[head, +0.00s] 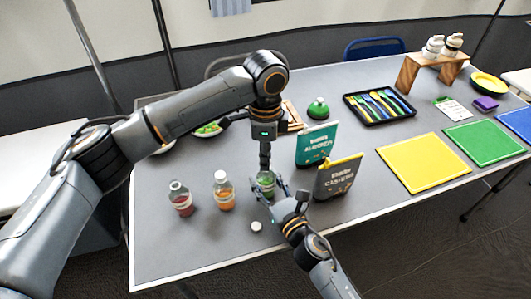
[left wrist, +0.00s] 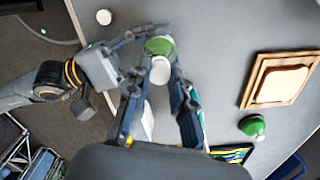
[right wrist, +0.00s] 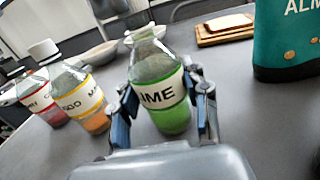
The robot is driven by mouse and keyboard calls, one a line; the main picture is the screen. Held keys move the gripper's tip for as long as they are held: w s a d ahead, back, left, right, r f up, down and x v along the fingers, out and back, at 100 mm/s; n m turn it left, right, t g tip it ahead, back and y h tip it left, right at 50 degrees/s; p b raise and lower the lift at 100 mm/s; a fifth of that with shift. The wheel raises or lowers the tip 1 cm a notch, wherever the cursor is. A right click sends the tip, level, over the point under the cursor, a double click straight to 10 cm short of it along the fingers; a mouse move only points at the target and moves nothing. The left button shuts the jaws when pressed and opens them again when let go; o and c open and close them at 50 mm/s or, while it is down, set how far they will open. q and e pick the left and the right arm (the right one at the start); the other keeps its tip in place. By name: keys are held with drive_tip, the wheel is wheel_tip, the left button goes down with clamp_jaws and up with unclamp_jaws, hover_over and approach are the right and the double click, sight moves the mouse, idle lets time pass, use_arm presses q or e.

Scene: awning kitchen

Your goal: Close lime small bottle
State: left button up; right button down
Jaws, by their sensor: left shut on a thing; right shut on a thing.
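The lime bottle (right wrist: 160,85), with green liquid and a label ending in "IME", stands upright on the table. My right gripper (head: 268,190) is shut around its body from the side; its fingers flank the bottle in the right wrist view. No white cap shows on its neck there. My left gripper (head: 265,155) points down above the bottle and is shut on a white cap (left wrist: 160,70). In the left wrist view the cap overlaps the green bottle (left wrist: 158,45); the gap between cap and neck cannot be judged.
A red bottle (head: 180,198) and a white-capped orange bottle (head: 223,192) stand left of the lime bottle. A loose white cap (head: 256,226) lies in front. Teal (head: 316,145) and grey (head: 338,177) packages stand close on the right. The table's front left is clear.

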use_arm(q)
drive_tip(key=shift+f, duration=0.2)
drive_tip(key=m, duration=1.2)
drive_tip(key=shift+m, duration=0.4)
drive_tip(key=m, duration=0.5)
drive_tip(key=shift+m, duration=0.4)
drive_tip(key=m, duration=0.3)
drive_tip(key=shift+m, duration=0.4)
drive_tip(key=m, duration=0.3)
drive_tip(key=shift+m, duration=0.3)
drive_tip(key=o, duration=0.7)
drive_tip(key=shift+c, duration=0.2)
